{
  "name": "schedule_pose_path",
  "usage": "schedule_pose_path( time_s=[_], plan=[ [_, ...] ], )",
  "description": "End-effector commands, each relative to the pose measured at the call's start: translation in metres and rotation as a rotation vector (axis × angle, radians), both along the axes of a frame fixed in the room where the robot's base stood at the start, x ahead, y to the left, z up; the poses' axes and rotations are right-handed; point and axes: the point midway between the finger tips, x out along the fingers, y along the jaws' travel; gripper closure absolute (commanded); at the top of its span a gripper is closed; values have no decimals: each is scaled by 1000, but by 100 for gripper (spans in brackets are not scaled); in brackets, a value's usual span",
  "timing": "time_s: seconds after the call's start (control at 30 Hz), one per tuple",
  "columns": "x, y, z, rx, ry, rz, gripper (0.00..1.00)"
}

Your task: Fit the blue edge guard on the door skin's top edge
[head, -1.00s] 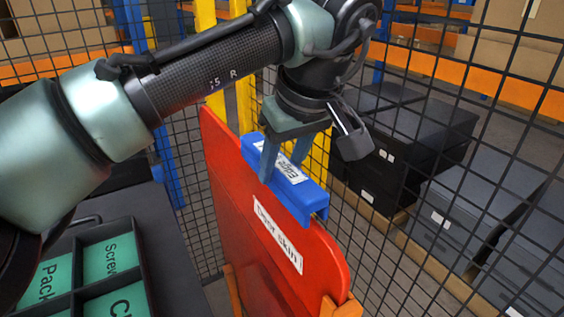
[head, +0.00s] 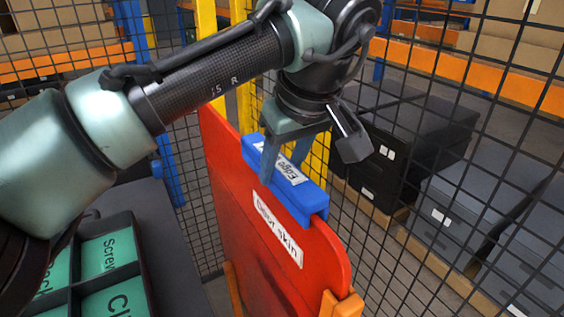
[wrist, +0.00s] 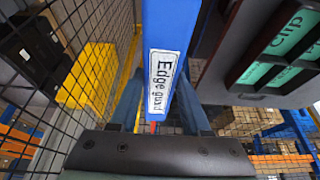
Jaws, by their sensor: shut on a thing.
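The blue edge guard (head: 306,203) lies lengthwise along the top edge of the red door skin (head: 235,205), with its near side overlapping the upper face. I cannot tell whether it is pressed down fully, as its underside is hidden. My gripper (head: 284,160) is shut on the guard's middle from above, one finger on each side. In the wrist view the guard (wrist: 168,25) runs between the fingers, its "Edge guard" label facing the camera. The door skin stands upright, with its "Door skin" label below the guard.
An orange support (head: 343,305) holds the door skin's lower right corner. A wire mesh fence (head: 420,215) stands close behind, with black boxes (head: 415,145) beyond it. A dark compartment tray (head: 140,268) with green labelled bins is at lower left.

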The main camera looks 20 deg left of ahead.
Motion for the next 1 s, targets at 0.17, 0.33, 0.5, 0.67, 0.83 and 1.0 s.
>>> schedule_pose_path(
  time_s=[0.17, 0.33, 0.5, 0.67, 0.83, 1.0],
  plan=[
    [0, 0, -4, 0, 0, 0, 100],
    [0, 0, -6, 0, 0, 0, 100],
    [0, 0, -9, 0, 0, 0, 100],
    [0, 0, -11, 0, 0, 0, 100],
    [0, 0, -10, 0, 0, 0, 100],
    [0, 0, -10, 0, 0, 0, 100]
  ],
)
